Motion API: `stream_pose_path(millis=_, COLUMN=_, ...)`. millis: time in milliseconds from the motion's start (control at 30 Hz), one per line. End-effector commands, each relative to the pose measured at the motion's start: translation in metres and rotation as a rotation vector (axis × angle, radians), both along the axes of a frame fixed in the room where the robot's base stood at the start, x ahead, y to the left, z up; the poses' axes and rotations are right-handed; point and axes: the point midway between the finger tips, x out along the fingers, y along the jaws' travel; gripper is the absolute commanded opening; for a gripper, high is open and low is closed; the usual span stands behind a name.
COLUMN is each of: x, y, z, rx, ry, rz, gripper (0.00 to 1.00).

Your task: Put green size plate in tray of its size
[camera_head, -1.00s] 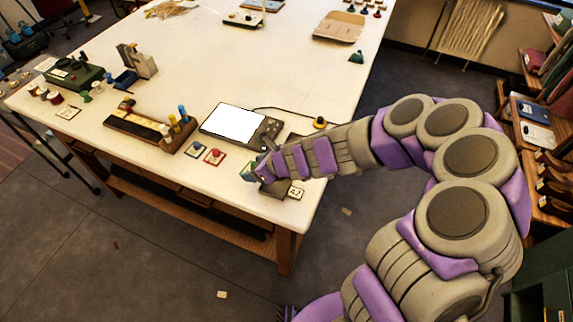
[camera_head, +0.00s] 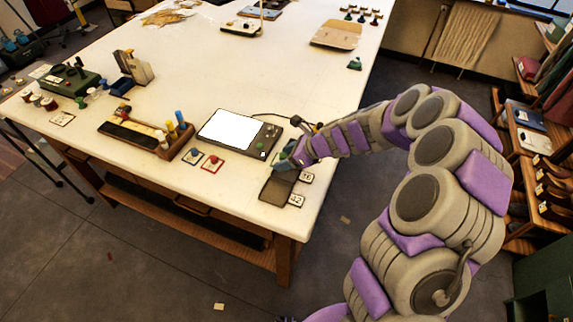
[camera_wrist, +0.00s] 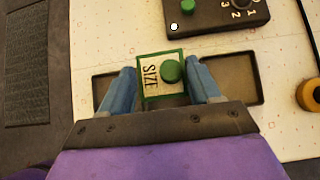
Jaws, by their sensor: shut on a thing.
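The green-bordered SIZE plate (camera_wrist: 149,82) with its round green knob is between the blue fingers of my gripper (camera_wrist: 163,88) in the wrist view. My gripper is shut on it. The dark tray (camera_wrist: 247,78) shows behind the plate, with recessed parts left and right of it; its middle is hidden. Whether the plate touches the tray cannot be told. In the head view my gripper (camera_head: 283,163) is over the far part of the tray (camera_head: 275,190), whose near part is bare. Tags reading 16 (camera_head: 307,178) and 42 (camera_head: 297,200) lie along the tray's right side.
A device with a white screen (camera_head: 228,129) lies just left of my gripper. A blue-bordered plate (camera_head: 192,158) and a red-bordered plate (camera_head: 212,162) lie left of the tray. A yellow round thing (camera_wrist: 309,95) is close on the right.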

Motion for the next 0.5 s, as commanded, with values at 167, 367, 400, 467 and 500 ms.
stream_pose_path(millis=167, x=0.005, y=-0.007, z=-0.005, rx=0.002, ry=0.001, rz=-0.003, gripper=0.29)
stream_pose_path(millis=367, x=0.004, y=0.0, z=-0.034, rx=-0.003, ry=0.004, rz=-0.001, gripper=0.29)
stream_pose_path(millis=400, x=0.004, y=0.001, z=-0.037, rx=-0.005, ry=0.003, rz=-0.001, gripper=0.29)
stream_pose_path(millis=467, x=0.004, y=0.003, z=-0.038, rx=-0.007, ry=0.002, rz=-0.001, gripper=0.29)
stream_pose_path(millis=500, x=0.004, y=0.003, z=-0.038, rx=-0.007, ry=0.002, rz=-0.001, gripper=0.29)
